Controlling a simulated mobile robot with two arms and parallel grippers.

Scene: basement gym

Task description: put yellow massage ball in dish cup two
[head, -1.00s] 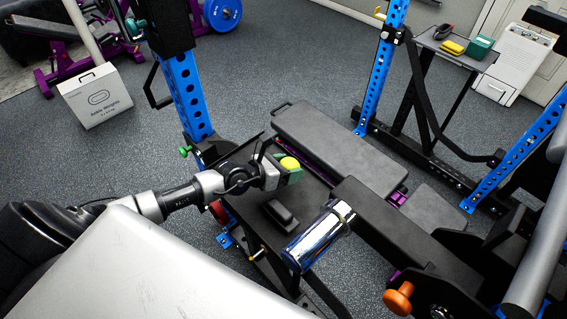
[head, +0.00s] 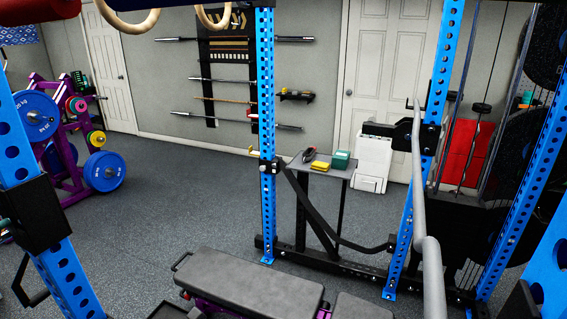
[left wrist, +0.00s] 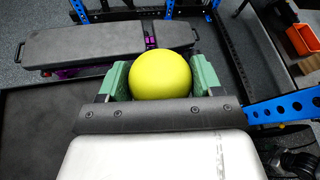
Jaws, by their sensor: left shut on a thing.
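The yellow massage ball (left wrist: 161,75) fills the middle of the left wrist view. My left gripper (left wrist: 160,80) is shut on it, with a green finger pad on each side. The gripper and ball are out of the head view. No dish cup can be made out with certainty in either view. A small stand (head: 322,170) in the head view bears a yellow item (head: 320,166), a green box (head: 341,159) and a dark item (head: 309,155). My right gripper is not in view.
A grey padded bench (head: 250,280) lies low in front, and also shows in the left wrist view (left wrist: 105,45). Blue rack posts (head: 267,140) rise around it. A white box-like unit (head: 373,158) stands behind the stand. Open floor (head: 180,190) lies left of the stand.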

